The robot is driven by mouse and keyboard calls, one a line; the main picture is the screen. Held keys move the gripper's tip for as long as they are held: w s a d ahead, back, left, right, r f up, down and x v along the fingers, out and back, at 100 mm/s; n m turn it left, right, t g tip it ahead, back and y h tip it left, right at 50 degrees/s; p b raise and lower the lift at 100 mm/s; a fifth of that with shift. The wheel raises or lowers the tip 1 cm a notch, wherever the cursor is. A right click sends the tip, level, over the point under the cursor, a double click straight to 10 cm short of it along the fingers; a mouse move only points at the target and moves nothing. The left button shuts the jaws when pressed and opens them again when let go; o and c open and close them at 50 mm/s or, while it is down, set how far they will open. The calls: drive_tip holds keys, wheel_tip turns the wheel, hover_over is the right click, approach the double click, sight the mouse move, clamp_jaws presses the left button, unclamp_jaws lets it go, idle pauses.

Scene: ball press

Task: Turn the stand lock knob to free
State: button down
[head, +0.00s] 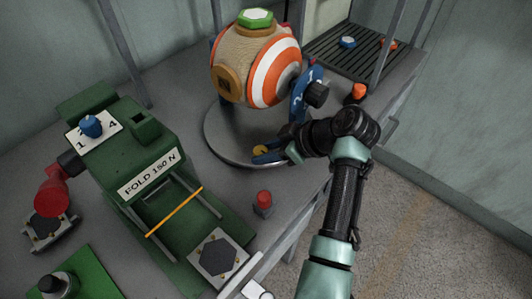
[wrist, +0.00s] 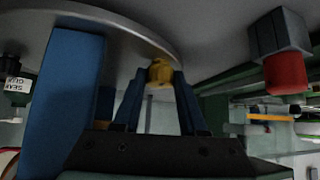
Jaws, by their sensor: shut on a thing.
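The stand lock knob (head: 260,150) is a small yellow knob at the front of the round grey stand (head: 222,143). It also shows in the wrist view (wrist: 159,71), between the tips of two blue fingers. My gripper (head: 267,156) is shut on the knob, reaching in from the right; its fingers also show in the wrist view (wrist: 158,88). The fingers cover part of the knob, and I see no readable lock or free marking. An orange-and-white striped ball (head: 270,75) with a green cap sits above the stand.
A blue bracket with a black knob (head: 317,94) stands beside the ball, close above my wrist. A red button (head: 264,198) on a grey block is near the table's front edge. A green fold press (head: 130,150) fills the left. A slatted tray (head: 362,55) is at the back right.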

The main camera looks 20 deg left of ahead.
idle(0.3)
drive_tip(key=shift+c, duration=2.3)
unclamp_jaws()
drive_tip(key=v, duration=1.3)
drive_tip(key=shift+s+p, duration=0.1)
drive_tip(key=shift+p, duration=0.2)
